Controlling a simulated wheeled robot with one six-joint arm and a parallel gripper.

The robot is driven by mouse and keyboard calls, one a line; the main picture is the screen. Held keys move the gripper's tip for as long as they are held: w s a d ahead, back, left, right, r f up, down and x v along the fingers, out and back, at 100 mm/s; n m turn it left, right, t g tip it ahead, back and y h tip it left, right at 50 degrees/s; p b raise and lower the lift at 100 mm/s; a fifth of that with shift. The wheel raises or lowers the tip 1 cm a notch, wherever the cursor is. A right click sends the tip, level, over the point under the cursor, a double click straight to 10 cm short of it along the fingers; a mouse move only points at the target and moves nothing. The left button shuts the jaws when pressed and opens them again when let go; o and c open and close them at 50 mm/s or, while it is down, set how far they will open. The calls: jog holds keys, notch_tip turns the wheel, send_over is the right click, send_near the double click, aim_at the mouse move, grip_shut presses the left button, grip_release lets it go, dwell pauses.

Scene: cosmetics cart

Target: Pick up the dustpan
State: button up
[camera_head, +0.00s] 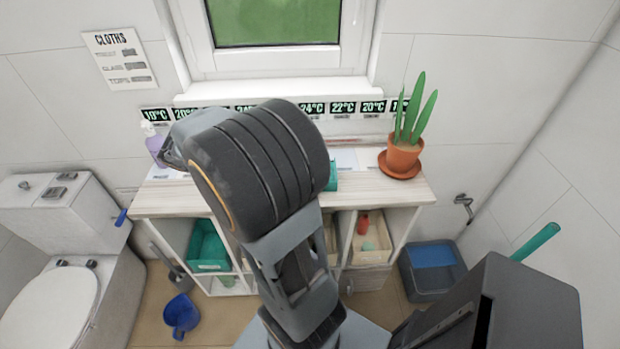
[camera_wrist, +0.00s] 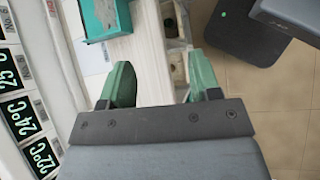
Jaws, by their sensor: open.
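A grey long-handled thing (camera_head: 172,268) leans beside the left end of the wooden cabinet, low near the floor. It may be the dustpan, but its shape is too small to be sure. My gripper (camera_wrist: 160,85) shows in the wrist view with its two green fingers spread wide and nothing between them. It is above the cabinet's pale top (camera_wrist: 152,60). In the head view my arm hides the gripper and the middle of the cabinet.
A teal box (camera_wrist: 103,18) lies on the top near the gripper. A potted plant (camera_head: 403,155) stands at its right end, a purple bottle (camera_head: 156,148) at its left. A blue jug (camera_head: 182,316) is on the floor near the toilet (camera_head: 60,300). A blue-grey bin (camera_head: 432,270) stands right.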

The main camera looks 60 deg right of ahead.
jog(key=d+n+g+h, duration=0.2)
jog(key=d+g, duration=0.2)
jog(key=d, duration=0.4)
jog(key=s+d+f+g+h+p, duration=0.1)
jog(key=s+d+f+p, duration=0.1)
jog(key=s+d+f, duration=0.3)
jog(key=shift+s+d+f+n, duration=0.15)
jog(key=shift+s+d+n, duration=0.25)
jog(key=shift+s+d, duration=1.7)
jog(key=shift+w, duration=0.1)
jog(key=shift+c, duration=0.4)
grip_shut()
